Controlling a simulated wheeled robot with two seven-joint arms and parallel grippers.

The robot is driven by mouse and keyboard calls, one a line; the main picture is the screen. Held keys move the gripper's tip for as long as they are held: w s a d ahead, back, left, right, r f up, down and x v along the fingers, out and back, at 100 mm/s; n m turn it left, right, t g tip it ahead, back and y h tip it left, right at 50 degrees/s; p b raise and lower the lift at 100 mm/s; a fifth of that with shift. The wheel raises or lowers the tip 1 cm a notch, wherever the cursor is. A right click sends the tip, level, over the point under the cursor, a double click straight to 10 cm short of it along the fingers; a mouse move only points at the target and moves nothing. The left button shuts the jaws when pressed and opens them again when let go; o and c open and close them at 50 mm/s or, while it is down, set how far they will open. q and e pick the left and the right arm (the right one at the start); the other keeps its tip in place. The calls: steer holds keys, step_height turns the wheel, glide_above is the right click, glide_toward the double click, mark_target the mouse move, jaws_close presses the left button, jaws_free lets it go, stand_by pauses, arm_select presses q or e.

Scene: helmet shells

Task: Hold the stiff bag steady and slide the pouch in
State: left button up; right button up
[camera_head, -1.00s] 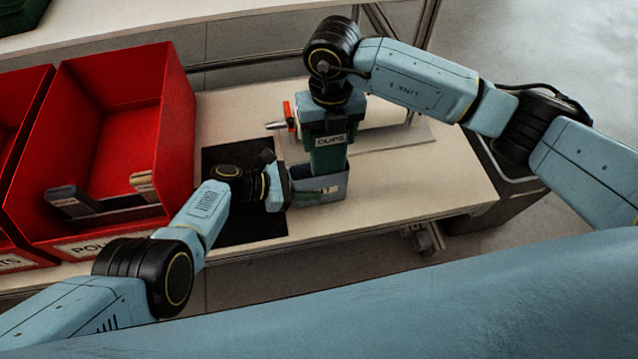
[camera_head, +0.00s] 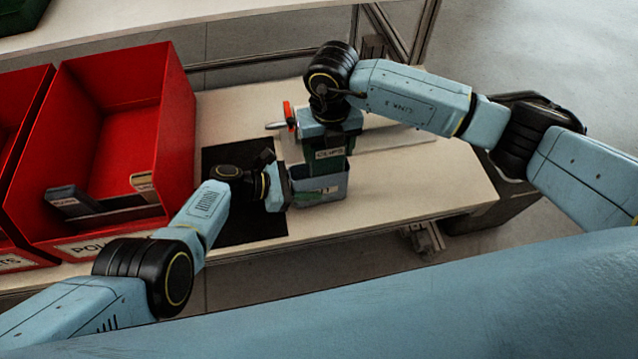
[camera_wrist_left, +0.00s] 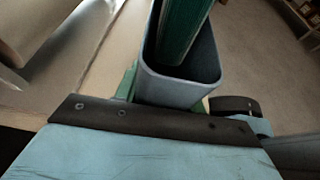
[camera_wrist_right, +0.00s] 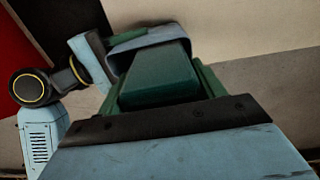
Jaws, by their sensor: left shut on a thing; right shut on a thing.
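The stiff grey-blue bag (camera_head: 321,188) stands upright with its mouth up near the table's front edge. My left gripper (camera_head: 287,189) is shut on its left side. The green pouch (camera_head: 331,165), labelled CLIPS, hangs upright from my right gripper (camera_head: 330,138), which is shut on its upper part. The pouch's lower end is inside the bag's mouth and hidden by the front wall. In the left wrist view the pouch (camera_wrist_left: 182,28) is within the bag's rim (camera_wrist_left: 180,88), with a gap toward the near wall. The right wrist view shows the pouch (camera_wrist_right: 160,72) against the bag mouth (camera_wrist_right: 145,38).
A black mat (camera_head: 225,158) lies left of the bag. A red-tipped tool (camera_head: 288,117) is behind the pouch. The white table (camera_head: 430,180) is clear at the right.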

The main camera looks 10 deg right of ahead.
mark_target(328, 160)
steer(key=shift+f, duration=1.9)
steer(key=o, duration=1.1)
steer(key=shift+r, duration=0.1)
step_height(328, 160, up, 12)
steer(key=shift+f, duration=0.1)
